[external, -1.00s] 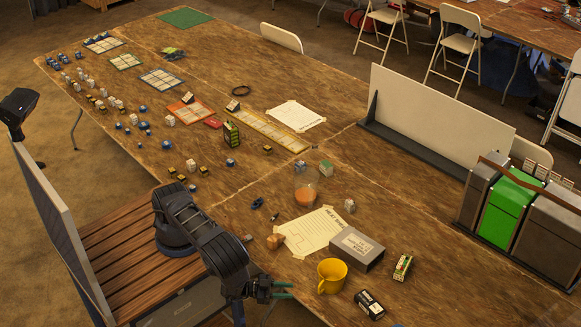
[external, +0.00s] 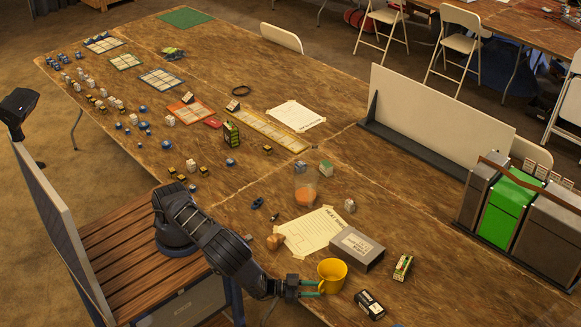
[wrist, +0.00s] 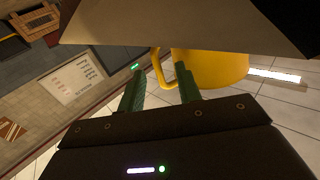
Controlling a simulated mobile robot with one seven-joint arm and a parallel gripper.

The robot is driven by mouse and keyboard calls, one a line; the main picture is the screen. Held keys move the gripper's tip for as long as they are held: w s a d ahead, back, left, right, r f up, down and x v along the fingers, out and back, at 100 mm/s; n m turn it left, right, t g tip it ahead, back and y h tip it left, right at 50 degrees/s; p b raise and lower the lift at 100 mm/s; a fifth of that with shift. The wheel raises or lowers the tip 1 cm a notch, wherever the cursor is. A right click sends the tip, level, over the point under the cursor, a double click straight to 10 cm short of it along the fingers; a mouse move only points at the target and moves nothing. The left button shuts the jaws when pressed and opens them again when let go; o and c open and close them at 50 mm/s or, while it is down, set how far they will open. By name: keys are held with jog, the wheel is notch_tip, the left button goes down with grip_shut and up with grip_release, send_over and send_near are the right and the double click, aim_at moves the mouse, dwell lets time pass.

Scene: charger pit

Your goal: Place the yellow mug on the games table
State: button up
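The yellow mug (external: 333,274) stands upright near the front edge of the wooden table (external: 258,200), with its handle on the left side. My gripper (external: 318,288) is at the mug's handle, with its green fingers pointing right. In the wrist view, my gripper (wrist: 156,85) has its two green fingers apart. The mug (wrist: 218,68) is partly hidden there behind the right finger and a pale panel. The handle loop shows between the fingers. I cannot tell whether a finger touches it.
A grey box (external: 357,249) stands just behind the mug. Game boards and small pieces fill the far left.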

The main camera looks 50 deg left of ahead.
grip_shut()
dwell(0.3)
notch_tip(320, 180, up, 20)
dwell(1.0)
